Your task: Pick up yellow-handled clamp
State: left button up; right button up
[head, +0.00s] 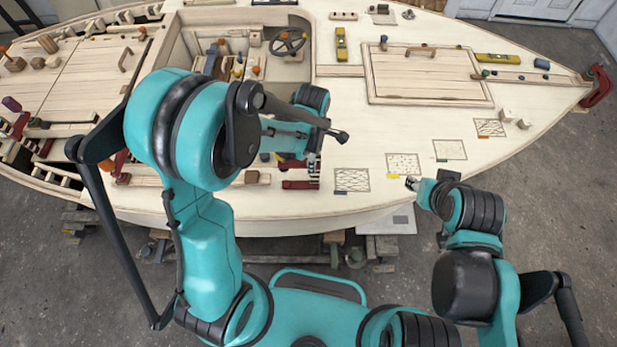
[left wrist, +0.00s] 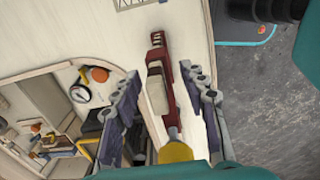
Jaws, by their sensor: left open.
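In the left wrist view the clamp has a dark red bar (left wrist: 163,62), a pale wooden block on it and a yellow handle (left wrist: 176,152) at the near end. It lies on the pale deck close to the hull's edge. My left gripper (left wrist: 160,76) is open, with one finger on each side of the clamp. In the head view the clamp's red part (head: 299,185) shows at the near deck edge, below my left gripper (head: 312,160); its handle cannot be made out there. My right gripper (head: 411,183) is over the near deck edge, its jaws too small to judge.
The cockpit opening with a steering wheel (head: 288,43) and small tools lies behind my left arm. A raised hatch (head: 425,75) is on the foredeck. Marked patches (head: 352,180) line the near edge. Another red clamp (head: 597,87) is at the bow.

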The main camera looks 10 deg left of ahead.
pick_arm(q)
jog(key=shift+f, duration=0.3)
grip_shut()
jog(key=shift+r, duration=0.2)
jog(key=shift+r+p, duration=0.6)
jog(key=shift+r, duration=1.35)
jog(key=s+d+r, duration=0.1)
jog(key=d+r, duration=0.2)
jog(key=d, duration=0.2)
jog(key=s+d+r+p, duration=0.1)
jog(key=s+d+r, duration=0.1)
jog(key=d+r, duration=0.2)
jog(key=shift+s+d+p, duration=0.25)
jog(key=shift+d+p, duration=0.05)
jog(key=shift+d, duration=0.8)
jog(key=shift+f, duration=0.1)
